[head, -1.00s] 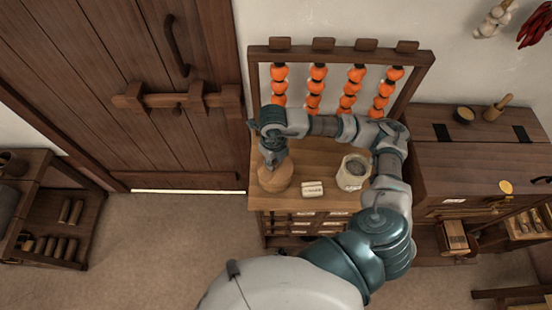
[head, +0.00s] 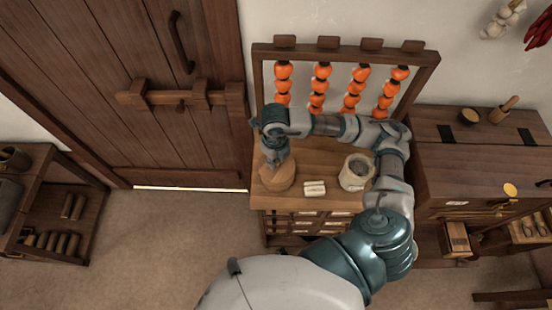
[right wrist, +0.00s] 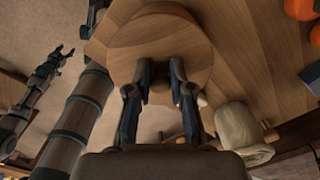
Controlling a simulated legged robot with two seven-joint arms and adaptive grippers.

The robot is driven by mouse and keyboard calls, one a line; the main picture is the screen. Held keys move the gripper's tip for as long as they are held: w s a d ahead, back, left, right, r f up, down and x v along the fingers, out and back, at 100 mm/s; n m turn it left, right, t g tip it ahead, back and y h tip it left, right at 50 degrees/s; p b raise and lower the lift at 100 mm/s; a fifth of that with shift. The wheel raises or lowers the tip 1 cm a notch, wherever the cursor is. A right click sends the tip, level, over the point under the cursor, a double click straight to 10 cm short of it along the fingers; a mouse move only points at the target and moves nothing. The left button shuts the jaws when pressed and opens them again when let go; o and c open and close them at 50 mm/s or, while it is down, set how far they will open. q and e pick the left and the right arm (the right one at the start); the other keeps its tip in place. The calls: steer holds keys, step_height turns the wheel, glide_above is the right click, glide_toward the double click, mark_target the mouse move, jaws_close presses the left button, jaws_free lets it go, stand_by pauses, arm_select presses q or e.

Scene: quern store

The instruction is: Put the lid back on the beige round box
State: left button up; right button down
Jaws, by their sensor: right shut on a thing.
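The beige round box (head: 276,185) is a tan wooden drum on the left part of the wooden table. Its round lid (right wrist: 160,45) lies over the box under my right gripper (head: 274,162). In the right wrist view, my right gripper (right wrist: 160,85) is shut on the lid's small knob, pointing down. A rim of the box (right wrist: 172,8) shows past the lid's far edge, so the lid looks slightly off centre. I cannot tell whether the lid touches the box. My left gripper (right wrist: 62,53) is small at the left of the right wrist view, apart from the box, and looks open.
A small pale block (head: 314,188) lies right of the box. A rack with strings of orange fruit (head: 323,70) rises behind. A dark wooden cabinet (head: 475,165) adjoins the table's right.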

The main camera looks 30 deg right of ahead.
steer(key=c, duration=1.2)
jaws_free()
steer(key=shift+d, duration=0.1)
steer(key=shift+o, duration=1.2)
steer(key=shift+d, duration=0.15)
steer(key=o, duration=0.5)
steer(key=shift+r+p, duration=2.05)
steer(key=shift+r, duration=1.4)
